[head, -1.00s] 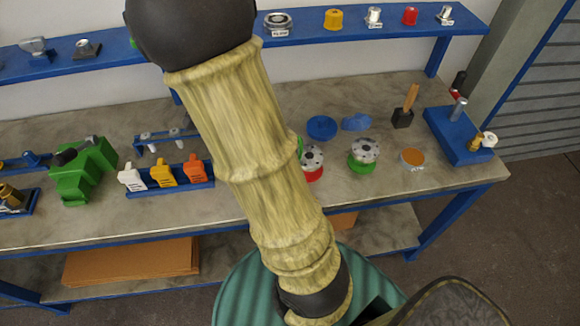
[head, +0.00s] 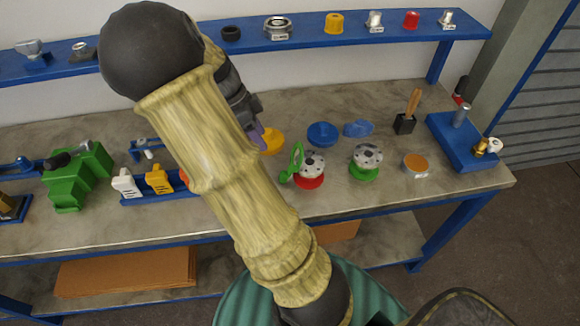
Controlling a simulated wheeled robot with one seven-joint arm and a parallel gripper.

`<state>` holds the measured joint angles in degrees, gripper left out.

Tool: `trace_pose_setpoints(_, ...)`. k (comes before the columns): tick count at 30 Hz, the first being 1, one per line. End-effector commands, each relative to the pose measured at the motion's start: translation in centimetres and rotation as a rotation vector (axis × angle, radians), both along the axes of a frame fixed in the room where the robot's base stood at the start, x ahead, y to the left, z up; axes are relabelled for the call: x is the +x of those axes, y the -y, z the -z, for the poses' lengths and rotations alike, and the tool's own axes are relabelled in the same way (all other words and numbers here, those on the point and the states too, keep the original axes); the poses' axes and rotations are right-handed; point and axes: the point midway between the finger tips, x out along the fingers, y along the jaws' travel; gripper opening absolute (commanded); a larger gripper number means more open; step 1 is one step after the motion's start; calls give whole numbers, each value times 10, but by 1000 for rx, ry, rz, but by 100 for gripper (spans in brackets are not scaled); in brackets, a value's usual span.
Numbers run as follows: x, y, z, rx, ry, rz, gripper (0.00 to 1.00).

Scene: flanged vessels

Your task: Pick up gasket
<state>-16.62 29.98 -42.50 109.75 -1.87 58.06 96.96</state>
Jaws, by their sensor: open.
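My gripper (head: 257,134) shows only in part, past the right side of my arm, with a purple finger pointing down over the table near a yellow disc (head: 271,141). It is open; my arm hides much of it. I cannot tell for certain which thing is the gasket. A flat orange-brown disc (head: 415,159) with a small label lies at the table's right, and a thin green ring (head: 297,159) stands beside the red-based flanged vessel (head: 312,164). A green-based flanged vessel (head: 367,158) stands to its right. The gripper is apart from all of these.
A blue round piece (head: 322,133) and a blue lump (head: 358,128) lie behind the vessels. A wooden-handled tool in a black block (head: 405,123) and a blue stand (head: 460,138) are at right. A blue shelf (head: 300,42) runs behind. A green vise (head: 80,175) is at left.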

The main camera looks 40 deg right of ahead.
Motion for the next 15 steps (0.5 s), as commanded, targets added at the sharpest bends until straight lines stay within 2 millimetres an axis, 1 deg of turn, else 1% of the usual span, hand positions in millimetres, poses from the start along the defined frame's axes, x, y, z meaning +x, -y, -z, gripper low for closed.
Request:
trace_pose_setpoints(1,-4,3,9,0,-5,3,51)
trace_pose_setpoints(6,-13,11,37,1,-4,4,51)
trace_pose_setpoints(12,-25,19,69,1,-4,4,51)
trace_pose_setpoints(15,-28,23,81,1,-2,1,51)
